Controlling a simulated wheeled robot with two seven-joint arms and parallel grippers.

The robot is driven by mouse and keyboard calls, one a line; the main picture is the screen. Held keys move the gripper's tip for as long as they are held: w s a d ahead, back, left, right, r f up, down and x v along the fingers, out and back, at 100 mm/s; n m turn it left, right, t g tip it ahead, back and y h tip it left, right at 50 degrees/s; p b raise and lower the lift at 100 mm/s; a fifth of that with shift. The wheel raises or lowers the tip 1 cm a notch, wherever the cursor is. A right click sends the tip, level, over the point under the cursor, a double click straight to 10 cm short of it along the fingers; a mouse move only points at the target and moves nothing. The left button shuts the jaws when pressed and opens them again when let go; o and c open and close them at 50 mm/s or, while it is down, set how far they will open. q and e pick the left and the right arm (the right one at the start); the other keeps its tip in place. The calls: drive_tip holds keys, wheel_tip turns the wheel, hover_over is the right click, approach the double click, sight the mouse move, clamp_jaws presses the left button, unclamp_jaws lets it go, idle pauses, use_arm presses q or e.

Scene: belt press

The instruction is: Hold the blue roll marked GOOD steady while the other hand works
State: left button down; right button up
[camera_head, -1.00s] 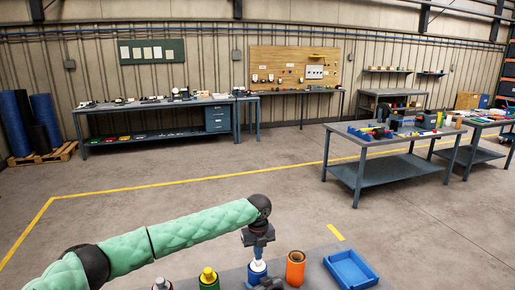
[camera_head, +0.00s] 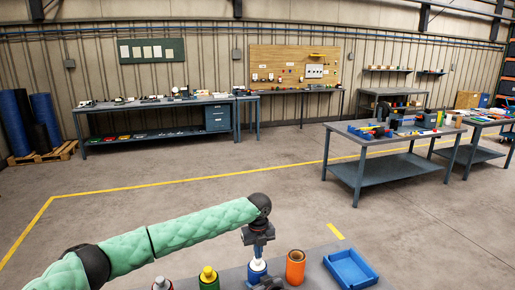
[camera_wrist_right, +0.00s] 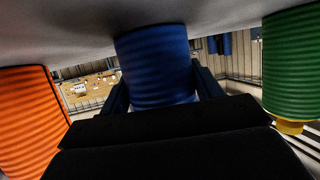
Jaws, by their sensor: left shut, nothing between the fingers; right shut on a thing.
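The blue roll (camera_head: 256,277) stands on the near table with a white piece (camera_head: 257,265) at its top. No GOOD mark can be read on it. In the right wrist view, which looks upside down, the blue roll (camera_wrist_right: 155,55) sits between the two fingers of my right gripper (camera_wrist_right: 163,88), which is shut on it. My left gripper (camera_head: 257,250) points down right above the white piece. It is shut and empty; whether it touches the white piece cannot be told.
An orange roll (camera_head: 295,269) stands right of the blue one, and a green roll (camera_head: 209,281) with a yellow top stands left. An empty blue tray (camera_head: 350,268) lies at the right. Other workbenches are far behind.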

use_arm(q)
drive_tip(key=shift+r, duration=2.2)
use_arm(e)
drive_tip(key=o, duration=1.4)
drive_tip(key=shift+c, duration=0.2)
